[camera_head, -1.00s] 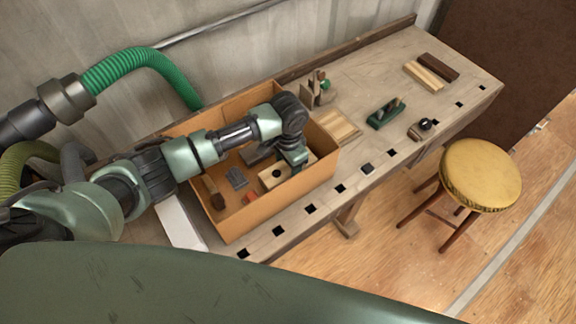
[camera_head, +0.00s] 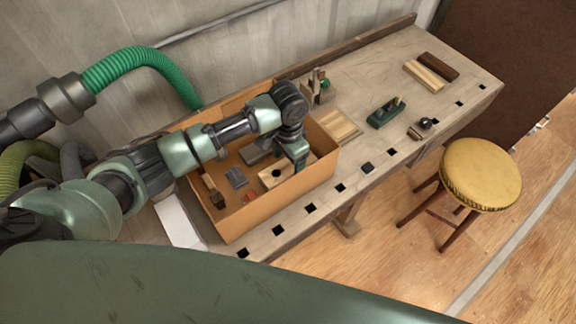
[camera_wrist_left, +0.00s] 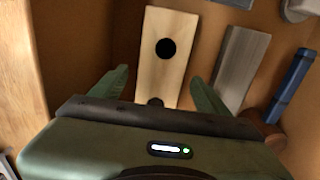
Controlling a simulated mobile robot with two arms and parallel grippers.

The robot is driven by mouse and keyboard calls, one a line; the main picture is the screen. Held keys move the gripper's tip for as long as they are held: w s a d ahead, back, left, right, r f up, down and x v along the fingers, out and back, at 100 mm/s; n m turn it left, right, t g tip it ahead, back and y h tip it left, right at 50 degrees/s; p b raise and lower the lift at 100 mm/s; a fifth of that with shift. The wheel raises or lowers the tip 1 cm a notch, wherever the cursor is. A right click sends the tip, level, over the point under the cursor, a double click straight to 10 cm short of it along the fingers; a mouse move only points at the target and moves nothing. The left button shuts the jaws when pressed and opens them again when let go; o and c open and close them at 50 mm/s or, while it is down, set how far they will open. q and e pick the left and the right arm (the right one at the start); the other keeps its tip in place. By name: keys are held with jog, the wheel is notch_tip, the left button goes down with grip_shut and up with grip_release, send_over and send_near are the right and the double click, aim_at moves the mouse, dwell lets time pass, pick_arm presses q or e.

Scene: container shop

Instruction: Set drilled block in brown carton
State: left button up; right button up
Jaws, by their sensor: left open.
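The drilled block (camera_head: 274,176) is a pale wooden board with a dark round hole. It lies inside the brown carton (camera_head: 264,210), toward the right end, and shows plainly in the left wrist view (camera_wrist_left: 166,72). My left gripper (camera_head: 300,163) is inside or just over the carton, above one end of the block. In the left wrist view its two fingers (camera_wrist_left: 158,85) are spread wide on either side of the block's near end, with nothing clamped between them. The wrist housing hides that end of the block. My right gripper is not in view.
A green plane (camera_head: 386,112) and wood strips lie on the bench to the right.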

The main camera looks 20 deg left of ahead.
aim_at(288, 166)
pick_arm(q)
notch_tip(288, 166, up, 10)
jog(key=shift+f+b, duration=0.2)
jog(key=shift+b, duration=0.15)
